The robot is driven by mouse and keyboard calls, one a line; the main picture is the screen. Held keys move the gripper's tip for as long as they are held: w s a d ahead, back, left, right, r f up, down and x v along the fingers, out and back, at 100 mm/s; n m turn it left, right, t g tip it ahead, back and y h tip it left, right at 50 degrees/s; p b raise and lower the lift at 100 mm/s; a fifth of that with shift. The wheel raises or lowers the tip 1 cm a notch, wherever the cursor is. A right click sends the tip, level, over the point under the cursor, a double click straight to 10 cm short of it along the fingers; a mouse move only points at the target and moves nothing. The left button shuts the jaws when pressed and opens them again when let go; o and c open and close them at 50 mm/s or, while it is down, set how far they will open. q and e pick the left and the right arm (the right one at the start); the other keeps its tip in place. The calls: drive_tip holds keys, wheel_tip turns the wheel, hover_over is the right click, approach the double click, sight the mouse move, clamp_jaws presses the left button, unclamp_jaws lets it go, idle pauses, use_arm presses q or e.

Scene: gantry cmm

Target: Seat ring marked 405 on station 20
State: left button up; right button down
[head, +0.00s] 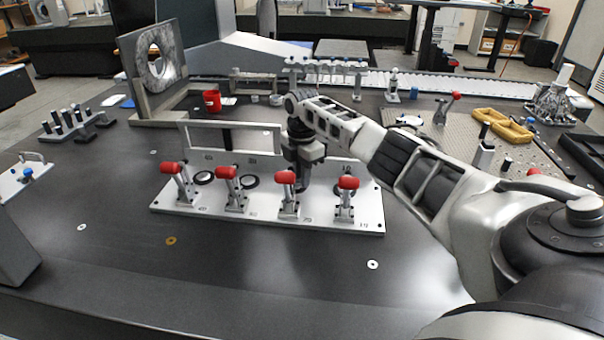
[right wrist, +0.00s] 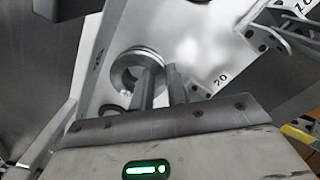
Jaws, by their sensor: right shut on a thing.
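The white station plate (head: 270,220) carries several upright clamps with red handles. In the right wrist view a "20" mark shows on the plate (right wrist: 218,95) beside my gripper. My right gripper (head: 302,180) points down behind the third clamp from the left (head: 287,195). In the right wrist view its fingers (right wrist: 162,80) are closed on the wall of a grey metal ring (right wrist: 124,68), one finger over the ring's opening. No marking is readable on the ring. Whether it touches the plate I cannot tell. My left gripper is out of view.
Small washers, one brass (head: 171,241) and one white (head: 373,264), lie on the dark table. A red cup (head: 212,101) and a grey frame (head: 155,75) stand behind. The table front is mostly clear.

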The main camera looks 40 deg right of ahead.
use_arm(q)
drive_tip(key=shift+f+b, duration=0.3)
use_arm(e)
drive_tip(key=shift+f, duration=0.65)
drive_tip(key=c, duration=1.3)
unclamp_jaws()
use_arm(q)
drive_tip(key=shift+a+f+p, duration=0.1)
drive_tip(key=shift+p, duration=0.8)
use_arm(e)
wheel_tip(320, 180, up, 16)
drive_tip(key=shift+r, duration=0.1)
